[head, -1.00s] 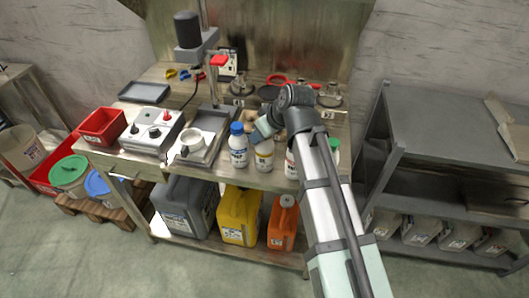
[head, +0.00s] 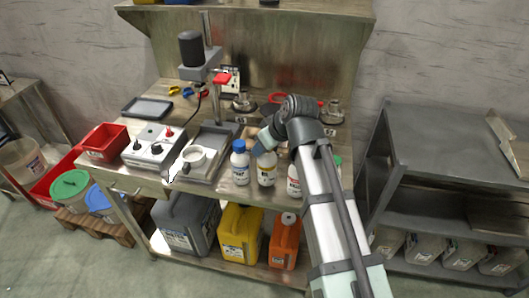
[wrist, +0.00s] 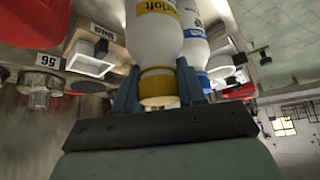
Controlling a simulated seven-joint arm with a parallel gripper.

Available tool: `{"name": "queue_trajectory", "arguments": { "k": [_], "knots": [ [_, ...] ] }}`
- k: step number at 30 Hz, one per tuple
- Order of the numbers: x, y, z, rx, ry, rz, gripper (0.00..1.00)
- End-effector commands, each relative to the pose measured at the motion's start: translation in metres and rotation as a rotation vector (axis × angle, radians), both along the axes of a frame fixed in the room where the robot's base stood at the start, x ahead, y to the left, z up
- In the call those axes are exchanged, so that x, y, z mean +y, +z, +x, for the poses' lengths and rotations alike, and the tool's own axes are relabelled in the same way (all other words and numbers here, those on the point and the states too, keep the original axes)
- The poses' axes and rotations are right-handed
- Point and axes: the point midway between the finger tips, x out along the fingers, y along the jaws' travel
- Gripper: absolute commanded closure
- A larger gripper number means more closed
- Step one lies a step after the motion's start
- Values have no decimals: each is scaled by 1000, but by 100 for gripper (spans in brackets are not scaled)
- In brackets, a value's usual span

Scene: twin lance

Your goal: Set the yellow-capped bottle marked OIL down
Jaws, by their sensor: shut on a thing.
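My gripper (head: 263,146) is shut on the cap of a white bottle (head: 266,171) at the bench's front edge. In the wrist view the yellow cap (wrist: 158,86) sits between my two fingers (wrist: 157,90), and the white body (wrist: 155,35) with its yellow-banded label shows beyond it. The bottle looks upright in the head view. I cannot read OIL on the label, and I cannot tell whether its base touches the bench. A blue-capped white bottle (head: 240,165) stands close on its left. Another white bottle (head: 293,182) is on its right, partly hidden by my arm.
The workbench (head: 215,182) also carries a tray with a white dish (head: 193,156), a grey box with knobs (head: 152,147), a red bin (head: 104,143) and a drill-like stand (head: 192,50). Grey, yellow and orange canisters (head: 285,243) stand on the shelf below. Free room around the bottle is narrow.

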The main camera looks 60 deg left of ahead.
Motion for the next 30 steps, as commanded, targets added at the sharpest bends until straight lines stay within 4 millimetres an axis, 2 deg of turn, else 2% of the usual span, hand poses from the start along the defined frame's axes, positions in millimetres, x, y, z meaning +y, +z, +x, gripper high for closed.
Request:
{"name": "queue_trajectory", "arguments": {
  "k": [3, 9, 17, 30],
  "knots": [
    [2, 22, 1, -1, 0, 4, 100],
    [2, 52, 0, -1, 0, 2, 100],
    [2, 78, -2, 0, -5, 2, 100],
    [1, 139, -50, -1, -141, 6, 100]
  ]
}}
